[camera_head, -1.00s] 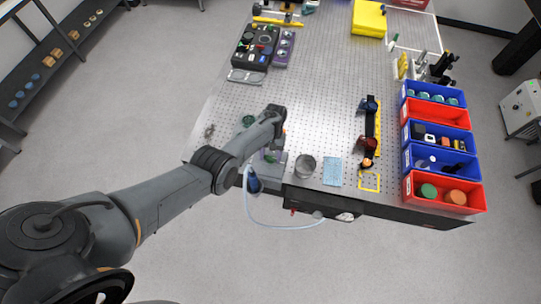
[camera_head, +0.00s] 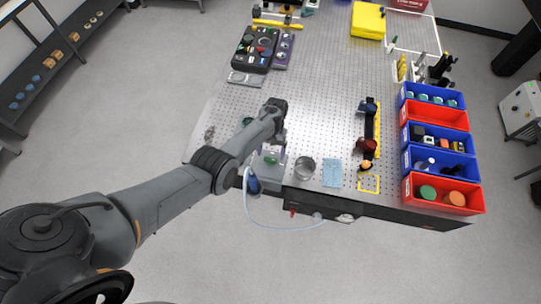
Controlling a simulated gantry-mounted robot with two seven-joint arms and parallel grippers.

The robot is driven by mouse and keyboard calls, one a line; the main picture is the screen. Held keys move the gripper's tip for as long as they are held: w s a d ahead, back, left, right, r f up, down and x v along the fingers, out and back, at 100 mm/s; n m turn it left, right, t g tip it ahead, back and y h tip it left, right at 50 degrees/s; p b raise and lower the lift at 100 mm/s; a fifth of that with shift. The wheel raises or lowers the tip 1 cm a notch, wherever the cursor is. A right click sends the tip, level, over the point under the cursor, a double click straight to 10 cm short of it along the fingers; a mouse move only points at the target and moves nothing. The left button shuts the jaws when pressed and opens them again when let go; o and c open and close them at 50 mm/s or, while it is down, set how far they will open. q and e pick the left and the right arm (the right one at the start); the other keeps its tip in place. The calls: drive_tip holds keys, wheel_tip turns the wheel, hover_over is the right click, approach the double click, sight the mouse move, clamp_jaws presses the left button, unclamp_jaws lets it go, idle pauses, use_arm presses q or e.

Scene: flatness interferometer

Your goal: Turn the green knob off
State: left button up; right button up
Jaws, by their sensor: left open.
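A green knob (camera_head: 270,160) shows on a small grey and purple device (camera_head: 268,173) at the near left edge of the perforated table. My left arm reaches in from the left over this corner. My left gripper (camera_head: 279,137) hangs from the dark wrist just behind the knob. It is open, and its fingers are small and partly hidden, so I cannot tell whether they touch anything. The arm hides part of the device's left side. My right gripper is out of view.
A metal cup (camera_head: 304,168) and a light blue cloth (camera_head: 332,173) lie to the right of the device. A blue handheld item (camera_head: 253,184) with a pale hose hangs at the front edge. Red and blue bins (camera_head: 443,190) line the right side. The table's middle is clear.

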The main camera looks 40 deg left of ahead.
use_arm(q)
drive_tip(key=v, duration=0.7)
drive_tip(key=shift+r, duration=0.25)
drive_tip(key=shift+a, duration=0.1)
